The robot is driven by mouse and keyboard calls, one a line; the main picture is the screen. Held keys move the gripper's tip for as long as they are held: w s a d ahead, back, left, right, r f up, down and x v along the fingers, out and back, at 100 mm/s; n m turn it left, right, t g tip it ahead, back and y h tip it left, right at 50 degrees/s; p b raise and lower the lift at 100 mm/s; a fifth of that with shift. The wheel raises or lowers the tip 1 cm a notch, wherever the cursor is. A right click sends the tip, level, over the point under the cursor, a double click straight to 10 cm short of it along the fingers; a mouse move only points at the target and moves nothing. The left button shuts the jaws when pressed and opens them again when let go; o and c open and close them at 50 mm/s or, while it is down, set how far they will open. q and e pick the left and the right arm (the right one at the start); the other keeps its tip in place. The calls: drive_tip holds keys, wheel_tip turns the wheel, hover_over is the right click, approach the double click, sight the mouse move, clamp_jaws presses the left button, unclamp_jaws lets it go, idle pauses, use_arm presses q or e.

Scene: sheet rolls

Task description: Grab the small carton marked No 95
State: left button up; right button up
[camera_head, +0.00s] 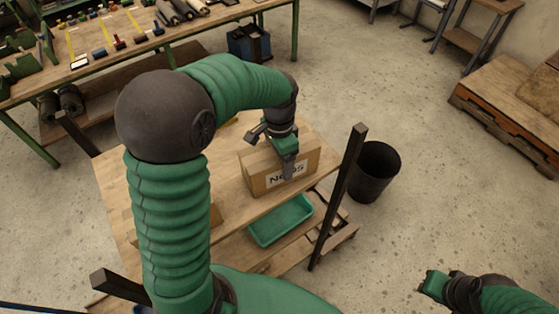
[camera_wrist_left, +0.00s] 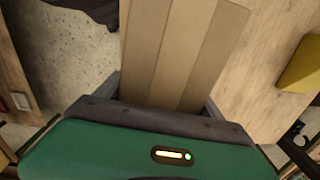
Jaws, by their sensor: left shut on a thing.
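The small carton (camera_head: 257,182) is a brown cardboard box with a white label on its front; the gripper partly covers the label, which reads "No" and ends in 5. It stands on the right part of a wooden table (camera_head: 120,190). My left gripper (camera_head: 287,160) reaches down over it with one finger in front of the label, shut on the carton. In the left wrist view the carton's taped top (camera_wrist_left: 180,50) lies between the fingers. My right gripper (camera_head: 437,286) is at the lower right, away from the table; its fingers are too unclear to judge.
A green tray (camera_head: 281,220) sits on the shelf below the table's front edge. Dark upright posts (camera_head: 338,195) stand at the table's corners. A black bin (camera_head: 375,172) stands right of the table. A yellow object (camera_wrist_left: 302,65) lies near the carton. My left arm hides much of the table.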

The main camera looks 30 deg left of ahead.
use_arm(q)
drive_tip(key=shift+s+a, duration=0.1)
drive_tip(key=shift+a, duration=0.7)
drive_tip(key=c, duration=0.8)
